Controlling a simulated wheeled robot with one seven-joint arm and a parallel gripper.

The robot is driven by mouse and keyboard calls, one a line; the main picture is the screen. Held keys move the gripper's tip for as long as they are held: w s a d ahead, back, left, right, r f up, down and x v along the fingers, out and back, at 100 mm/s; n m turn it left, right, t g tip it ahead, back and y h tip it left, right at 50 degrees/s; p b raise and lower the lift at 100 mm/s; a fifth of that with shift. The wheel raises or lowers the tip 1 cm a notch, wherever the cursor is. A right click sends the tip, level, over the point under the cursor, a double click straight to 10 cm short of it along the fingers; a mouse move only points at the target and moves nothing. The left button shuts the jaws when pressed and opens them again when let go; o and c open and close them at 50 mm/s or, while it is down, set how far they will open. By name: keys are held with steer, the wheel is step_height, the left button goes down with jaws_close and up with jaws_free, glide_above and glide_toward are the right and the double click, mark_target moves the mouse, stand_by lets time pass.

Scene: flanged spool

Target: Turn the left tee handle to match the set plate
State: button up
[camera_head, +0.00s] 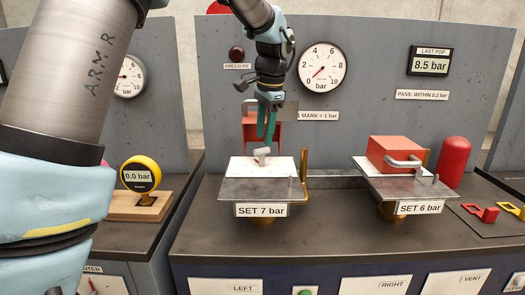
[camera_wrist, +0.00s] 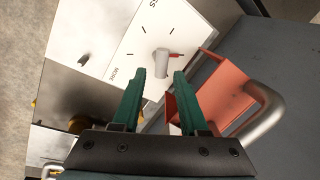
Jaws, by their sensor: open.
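The left tee handle (camera_head: 262,154) is a small grey tee on a white plate of the left valve. In the wrist view the tee handle (camera_wrist: 160,62) has a red pointer beside it, near black marks on the white plate (camera_wrist: 128,62) lettered "MORE". The set plate (camera_head: 262,210) below reads "SET 7 bar". My gripper (camera_head: 267,136) points down just above the tee handle, fingers apart. In the wrist view my gripper (camera_wrist: 160,74) has its open fingertips just short of the handle, with nothing between them.
A red cover (camera_head: 262,133) stands raised behind the left handle, close to my gripper. The right valve has its red cover (camera_head: 390,153) down and a plate (camera_head: 418,207) reading "SET 6 bar". A gauge (camera_head: 322,67) and a "LAST POP" display (camera_head: 430,65) showing 8.5 bar are on the panel.

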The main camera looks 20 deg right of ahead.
mark_target(263, 149)
steer(key=shift+w+f+p, duration=0.15)
steer(key=shift+w+f, duration=0.05)
steer(key=shift+f, duration=0.85)
steer(key=shift+w+f+p, duration=0.15)
steer(key=shift+w+f, duration=0.05)
steer(key=shift+f, duration=0.8)
steer(key=shift+w+f+p, duration=0.15)
steer(key=shift+w+f, duration=0.05)
steer(key=shift+f, duration=0.85)
jaws_close()
